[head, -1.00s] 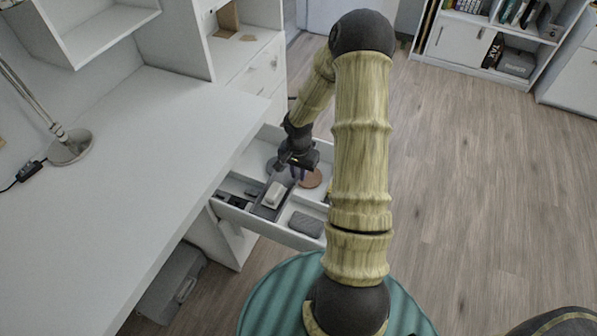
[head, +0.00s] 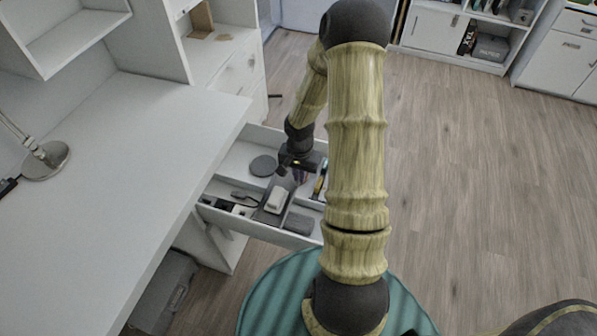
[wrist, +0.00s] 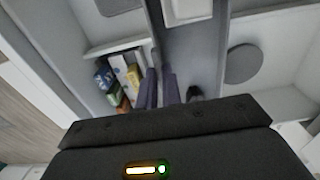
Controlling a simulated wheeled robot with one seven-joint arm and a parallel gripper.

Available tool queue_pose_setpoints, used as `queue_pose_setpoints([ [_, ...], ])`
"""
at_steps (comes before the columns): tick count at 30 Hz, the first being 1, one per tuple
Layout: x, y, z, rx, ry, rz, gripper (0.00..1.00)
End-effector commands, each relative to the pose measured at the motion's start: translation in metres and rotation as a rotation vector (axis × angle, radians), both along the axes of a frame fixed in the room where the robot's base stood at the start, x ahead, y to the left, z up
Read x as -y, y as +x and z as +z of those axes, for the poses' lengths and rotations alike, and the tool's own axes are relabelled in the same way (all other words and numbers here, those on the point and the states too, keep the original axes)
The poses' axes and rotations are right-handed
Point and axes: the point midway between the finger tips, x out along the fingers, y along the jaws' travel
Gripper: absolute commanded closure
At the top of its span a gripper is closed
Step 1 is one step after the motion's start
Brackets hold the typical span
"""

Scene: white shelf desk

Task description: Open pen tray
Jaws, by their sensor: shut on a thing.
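An open drawer (head: 235,222) sticks out from under the white desk. A grey sliding tray (head: 266,217) lies across it with a white block (head: 276,199) inside. My gripper (head: 299,174) reaches down at the tray's far end. In the wrist view, the purple fingers of my gripper (wrist: 160,88) stand on either side of the tray's thin grey wall (wrist: 156,50), pinching it. Their tips are partly hard to make out. The tray floor and the white block (wrist: 187,8) show to the right of the fingers.
The drawer also holds a grey disc (head: 263,166), which shows in the wrist view (wrist: 243,65) too, and a dark grey case (head: 299,223). Colourful small boxes (wrist: 110,80) lie left of the fingers. A lamp base (head: 46,160) stands on the desk. Open floor lies to the right.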

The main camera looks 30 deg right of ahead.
Motion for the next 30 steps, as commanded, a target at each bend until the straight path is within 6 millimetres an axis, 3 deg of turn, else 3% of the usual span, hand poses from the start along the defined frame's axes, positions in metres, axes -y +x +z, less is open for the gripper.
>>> queue_pose_setpoints([
  [7, 0.001, 0.002, 0.001, 0.004, -0.002, 0.000, 1.00],
  [9, 0.001, 0.002, 0.001, 0.004, -0.002, 0.000, 0.79],
  [11, 0.001, 0.001, 0.001, 0.004, -0.001, 0.000, 0.71],
  [22, 0.001, 0.001, 0.006, 0.002, -0.001, -0.002, 0.71],
  [30, 0.001, 0.001, 0.046, 0.006, -0.002, -0.002, 0.71],
])
